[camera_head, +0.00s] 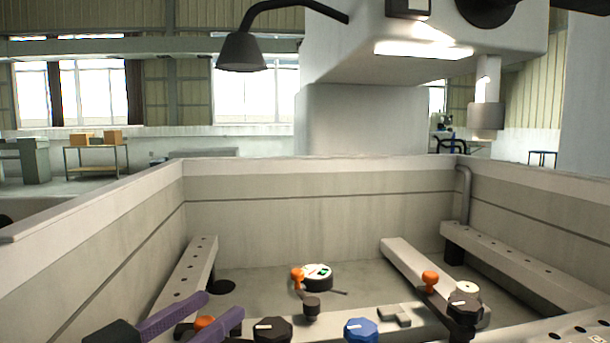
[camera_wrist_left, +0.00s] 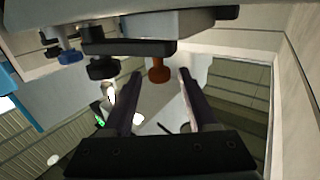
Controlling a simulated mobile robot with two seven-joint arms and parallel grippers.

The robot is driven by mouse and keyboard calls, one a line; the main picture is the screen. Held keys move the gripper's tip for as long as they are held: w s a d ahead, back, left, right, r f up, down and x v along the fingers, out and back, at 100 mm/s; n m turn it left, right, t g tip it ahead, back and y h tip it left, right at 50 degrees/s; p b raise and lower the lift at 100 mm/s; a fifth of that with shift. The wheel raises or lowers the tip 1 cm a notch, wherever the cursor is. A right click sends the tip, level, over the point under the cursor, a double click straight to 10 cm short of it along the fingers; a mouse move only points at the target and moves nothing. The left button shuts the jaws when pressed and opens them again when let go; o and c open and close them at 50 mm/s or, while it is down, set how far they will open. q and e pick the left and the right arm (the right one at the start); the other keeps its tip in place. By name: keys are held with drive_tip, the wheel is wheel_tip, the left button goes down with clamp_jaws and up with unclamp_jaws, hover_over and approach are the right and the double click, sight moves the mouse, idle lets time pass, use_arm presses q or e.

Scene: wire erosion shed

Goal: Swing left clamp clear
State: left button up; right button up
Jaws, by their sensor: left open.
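The left clamp shows an orange knob (camera_head: 203,322) and a black knob with a white mark (camera_head: 272,329) at the near wall of the tank. In the left wrist view its orange knob (camera_wrist_left: 159,71) stands out from a dark bar (camera_wrist_left: 128,47). My left gripper (camera_head: 222,306), with purple fingers, is open. In the left wrist view the gripper (camera_wrist_left: 161,76) has a fingertip on each side of the orange knob, with gaps to both. In the head view a finger hides part of the clamp. My right gripper is not in view.
A blue knob (camera_head: 361,330) sits right of the black knob. A right-hand orange knob (camera_head: 430,279) stands by a rail. A white round gauge (camera_head: 317,271) lies on the tank floor. Tank walls (camera_head: 320,195) enclose the area; a machine head (camera_head: 430,60) overhangs it.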

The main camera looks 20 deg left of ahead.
use_arm(q)
wheel_tip(320, 180, up, 19)
drive_tip(key=p, duration=0.4)
